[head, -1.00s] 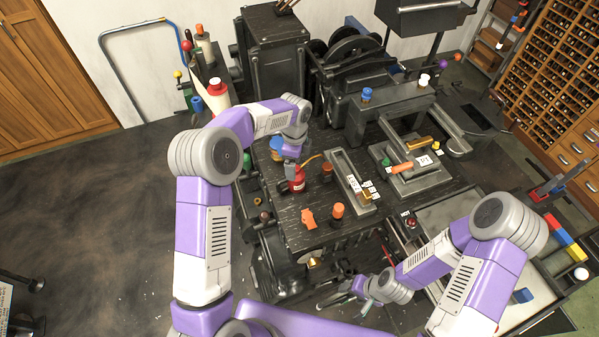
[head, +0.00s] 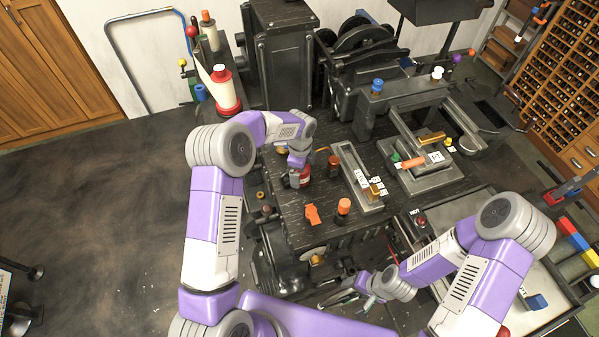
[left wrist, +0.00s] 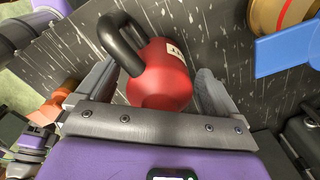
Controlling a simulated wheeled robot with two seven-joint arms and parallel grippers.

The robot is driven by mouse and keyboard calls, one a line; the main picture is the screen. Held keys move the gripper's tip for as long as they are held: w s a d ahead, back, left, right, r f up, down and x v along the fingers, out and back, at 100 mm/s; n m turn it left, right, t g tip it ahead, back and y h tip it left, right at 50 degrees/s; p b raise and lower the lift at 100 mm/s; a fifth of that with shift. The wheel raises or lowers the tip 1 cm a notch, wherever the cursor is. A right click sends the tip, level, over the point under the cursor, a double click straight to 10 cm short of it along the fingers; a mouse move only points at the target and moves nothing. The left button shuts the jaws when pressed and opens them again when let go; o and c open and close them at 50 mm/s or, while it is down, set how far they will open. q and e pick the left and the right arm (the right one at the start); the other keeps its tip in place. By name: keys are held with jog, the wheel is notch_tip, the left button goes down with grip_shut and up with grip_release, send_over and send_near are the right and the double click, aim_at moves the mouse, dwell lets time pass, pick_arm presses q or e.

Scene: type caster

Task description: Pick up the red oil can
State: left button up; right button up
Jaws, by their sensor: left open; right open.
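The red oil can (head: 305,178) stands near the left edge of the dark worktable (head: 290,228) in the head view, partly hidden by my left gripper (head: 296,172). In the left wrist view the red can (left wrist: 163,78) has a black loop handle (left wrist: 122,40) and a small white label. My left gripper (left wrist: 155,90) is open, with one finger on each side of the can; I cannot tell whether either finger touches it. My right gripper (head: 366,284) is open and empty, low in front of the table, away from the can.
A dark bottle with an orange-brown top (head: 334,165) stands right of the can. An orange piece (head: 312,214) and an orange-capped bottle (head: 343,207) are nearer the front edge. A blue object (left wrist: 288,48) lies close by in the left wrist view. A metal tray (head: 357,178) is further right.

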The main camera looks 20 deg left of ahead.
pick_arm(q)
jog(key=shift+f, duration=0.15)
jog(key=shift+c, duration=0.2)
jog(key=c, duration=1.2)
jog(key=shift+r, duration=0.2)
